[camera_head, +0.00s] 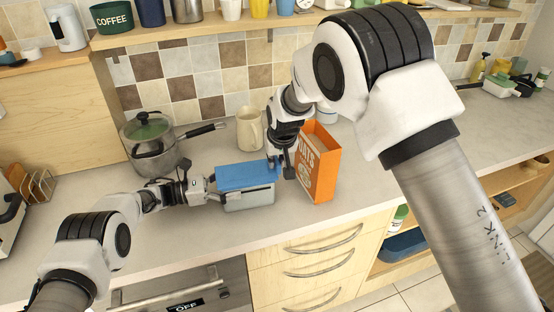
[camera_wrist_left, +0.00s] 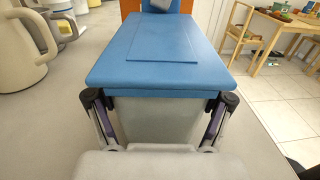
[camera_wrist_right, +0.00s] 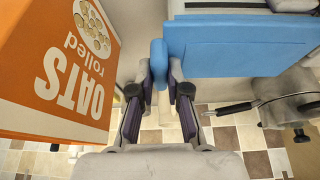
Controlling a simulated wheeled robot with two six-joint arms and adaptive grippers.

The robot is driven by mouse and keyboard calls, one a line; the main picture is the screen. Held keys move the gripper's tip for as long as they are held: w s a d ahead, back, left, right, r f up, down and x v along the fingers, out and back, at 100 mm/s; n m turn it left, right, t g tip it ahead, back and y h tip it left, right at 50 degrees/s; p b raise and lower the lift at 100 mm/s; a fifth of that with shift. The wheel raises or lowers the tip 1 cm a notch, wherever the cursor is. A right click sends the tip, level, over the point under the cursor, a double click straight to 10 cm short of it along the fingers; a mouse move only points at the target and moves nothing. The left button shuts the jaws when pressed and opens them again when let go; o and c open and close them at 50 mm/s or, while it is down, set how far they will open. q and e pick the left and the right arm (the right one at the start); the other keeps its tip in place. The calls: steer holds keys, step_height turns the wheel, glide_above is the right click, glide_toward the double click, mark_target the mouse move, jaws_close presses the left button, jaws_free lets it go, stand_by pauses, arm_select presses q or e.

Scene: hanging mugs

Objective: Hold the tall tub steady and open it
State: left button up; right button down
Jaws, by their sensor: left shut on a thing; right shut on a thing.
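The tub (camera_head: 250,199) is a grey box with a blue lid (camera_head: 245,176), standing on the counter. The lid lies flat over the tub's top in the left wrist view (camera_wrist_left: 160,55). My left gripper (camera_head: 212,189) is shut on the tub's left end, its fingers on either side of the grey body (camera_wrist_left: 160,120) just below the lid. My right gripper (camera_head: 277,170) comes down from above at the tub's right end. It is shut on a small blue tab (camera_wrist_right: 158,65) at the lid's edge. The tub's inside is hidden.
An orange oats box (camera_head: 324,165) stands close to the right of my right gripper. A cream jug (camera_head: 250,129) is behind the tub, and a lidded pot (camera_head: 151,150) stands back left. A shelf (camera_head: 180,30) with mugs runs above. The counter's front edge is near the tub.

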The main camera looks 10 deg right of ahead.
arm_select(q)
steer(key=shift+f, duration=0.2)
arm_select(e)
steer(key=shift+r, duration=0.2)
steer(key=shift+r, duration=0.9)
steer(key=shift+r, duration=2)
arm_select(q)
steer(key=o, duration=1.6)
steer(key=shift+w, duration=0.1)
arm_select(e)
steer(key=shift+w+f, duration=0.1)
steer(key=shift+w, duration=0.05)
